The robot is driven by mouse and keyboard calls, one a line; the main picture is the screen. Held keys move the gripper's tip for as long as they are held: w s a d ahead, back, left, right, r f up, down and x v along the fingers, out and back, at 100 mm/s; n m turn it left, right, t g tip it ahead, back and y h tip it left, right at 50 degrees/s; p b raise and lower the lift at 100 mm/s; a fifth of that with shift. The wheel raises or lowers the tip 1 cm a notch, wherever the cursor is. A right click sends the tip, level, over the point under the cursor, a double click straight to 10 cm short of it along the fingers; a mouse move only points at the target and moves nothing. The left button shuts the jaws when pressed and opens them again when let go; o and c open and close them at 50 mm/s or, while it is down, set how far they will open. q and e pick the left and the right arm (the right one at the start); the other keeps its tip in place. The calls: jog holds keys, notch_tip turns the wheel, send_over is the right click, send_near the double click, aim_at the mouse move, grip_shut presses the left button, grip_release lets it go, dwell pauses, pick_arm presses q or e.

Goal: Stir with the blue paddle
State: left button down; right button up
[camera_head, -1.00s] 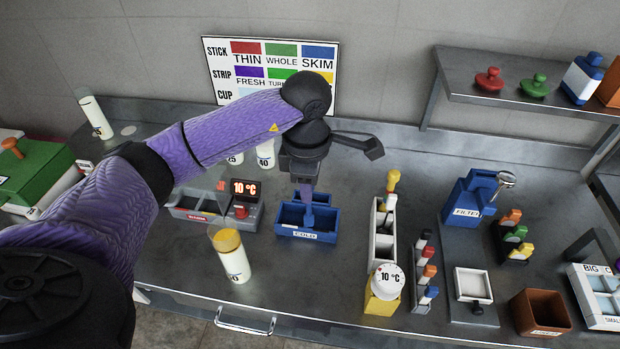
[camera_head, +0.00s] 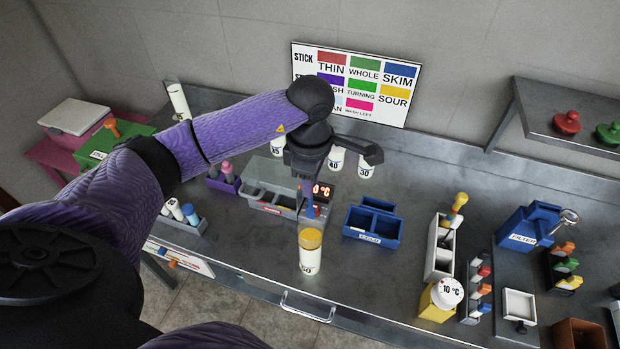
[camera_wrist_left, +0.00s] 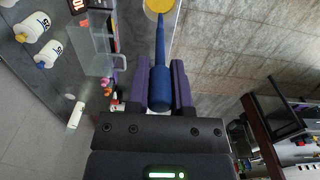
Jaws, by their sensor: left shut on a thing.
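My left gripper (camera_head: 308,185) is shut on the blue paddle. In the left wrist view the blue paddle (camera_wrist_left: 160,60) runs out from between the purple fingers (camera_wrist_left: 161,85) toward a round yellow surface (camera_wrist_left: 158,5). In the head view the paddle (camera_head: 309,212) points down over a clear cylinder (camera_head: 310,258) with yellow contents, marked 50. Whether its tip is in the contents cannot be told. My right gripper is not in view.
A blue COLD bin (camera_head: 372,222) stands right of the cylinder. A grey bin (camera_head: 270,187) and a red-digit display (camera_head: 322,190) stand behind it. White bottles (camera_head: 336,158) stand farther back. A white rack (camera_head: 440,248) is to the right. The counter's front edge is close.

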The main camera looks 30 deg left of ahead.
aim_at(310, 218)
pick_arm(q)
jog(key=shift+f+b, duration=1.65)
jog(key=shift+f, duration=0.25)
notch_tip(310, 218, down, 4)
jog(key=b, duration=0.3)
jog(key=shift+r, duration=0.25)
jog(key=shift+f+b, duration=2.15)
jog(key=shift+f, duration=0.25)
